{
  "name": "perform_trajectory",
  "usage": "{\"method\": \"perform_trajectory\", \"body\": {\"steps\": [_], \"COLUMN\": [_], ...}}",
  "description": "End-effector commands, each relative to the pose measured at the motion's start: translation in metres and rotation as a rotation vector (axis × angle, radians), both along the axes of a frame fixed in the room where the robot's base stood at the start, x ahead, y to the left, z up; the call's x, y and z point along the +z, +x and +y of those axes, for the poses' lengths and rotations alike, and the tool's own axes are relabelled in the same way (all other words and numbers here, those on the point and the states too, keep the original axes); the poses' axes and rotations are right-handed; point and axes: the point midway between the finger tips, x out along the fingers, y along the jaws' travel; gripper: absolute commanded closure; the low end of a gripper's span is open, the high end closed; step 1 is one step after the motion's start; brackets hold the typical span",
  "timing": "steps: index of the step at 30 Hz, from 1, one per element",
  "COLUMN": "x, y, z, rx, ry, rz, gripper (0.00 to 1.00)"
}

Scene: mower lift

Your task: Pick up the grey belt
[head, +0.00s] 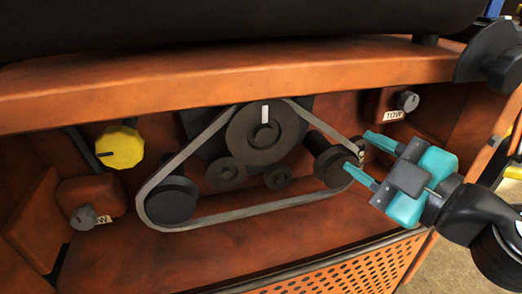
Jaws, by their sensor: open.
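The grey belt (245,214) is a flat loop inside the orange mower body. It runs around the dark left pulley (171,200), up to the large central pulley (262,134) and over to the dark right pulley (333,163). My gripper (363,157), with teal fingers, is open at the right side of the belt, close to the right pulley. The fingers point left. The picture does not clearly show whether they touch the belt or pulley; nothing is seen held between them.
A yellow knob (120,147) sits at the left. Grey knobs stand at the lower left (84,217) and upper right (407,101). An orange ledge (230,77) overhangs the belt, and a perforated orange panel (350,272) lies in front. Two small rollers sit below the central pulley.

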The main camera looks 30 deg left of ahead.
Motion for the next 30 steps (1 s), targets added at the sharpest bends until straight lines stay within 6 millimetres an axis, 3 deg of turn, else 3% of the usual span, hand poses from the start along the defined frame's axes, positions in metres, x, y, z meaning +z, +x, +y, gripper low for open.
{"method": "perform_trajectory", "body": {"steps": [4, 13, 21, 30], "x": [0.005, 0.005, 0.009, 0.004], "y": [0.01, 0.02, 0.035, 0.038], "z": [0.025, 0.045, 0.077, 0.084], "rx": [0.002, 0.0, 0.001, -0.001], "ry": [-0.001, 0.0, -0.001, -0.001], "rz": [0.0, 0.0, -0.001, 0.0], "gripper": [0.59, 0.59, 0.59, 0.59]}}
